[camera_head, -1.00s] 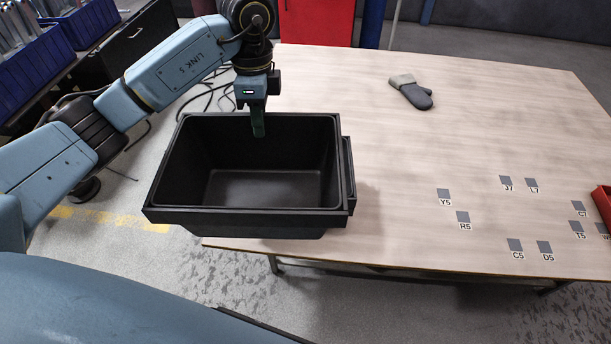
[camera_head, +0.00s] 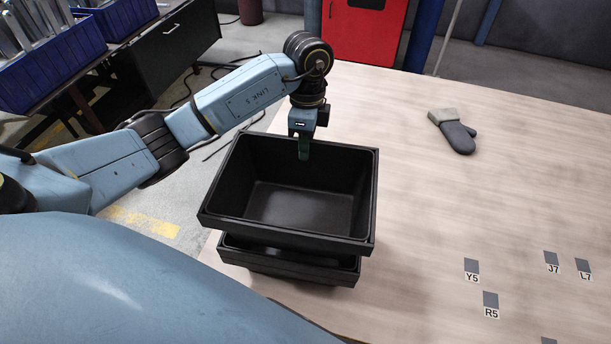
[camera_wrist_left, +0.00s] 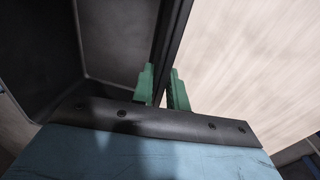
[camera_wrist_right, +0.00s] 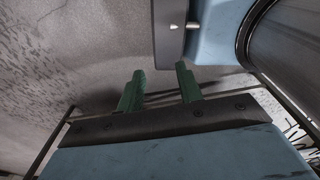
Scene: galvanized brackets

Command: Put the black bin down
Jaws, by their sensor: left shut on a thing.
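The black bin (camera_head: 222,193) is an open, empty, deep tub at the near left part of the table. My left gripper (camera_head: 303,152) is shut on its far wall. In the left wrist view my left gripper (camera_wrist_left: 162,88) has its green fingers on both sides of the bin wall (camera_wrist_left: 172,40). A second black bin (camera_head: 290,265) shows directly below the held one, mostly hidden by it. I cannot tell whether the two bins touch. My right gripper (camera_wrist_right: 160,88) is open and empty in its wrist view, away from the bins.
The wooden table (camera_head: 420,210) is clear to the right of the bins. A grey mitten (camera_head: 453,132) lies at the back. Marked squares, such as Y5 (camera_head: 471,265), are at the right. Blue crates (camera_head: 55,65) and a red cabinet (camera_head: 362,35) stand beyond.

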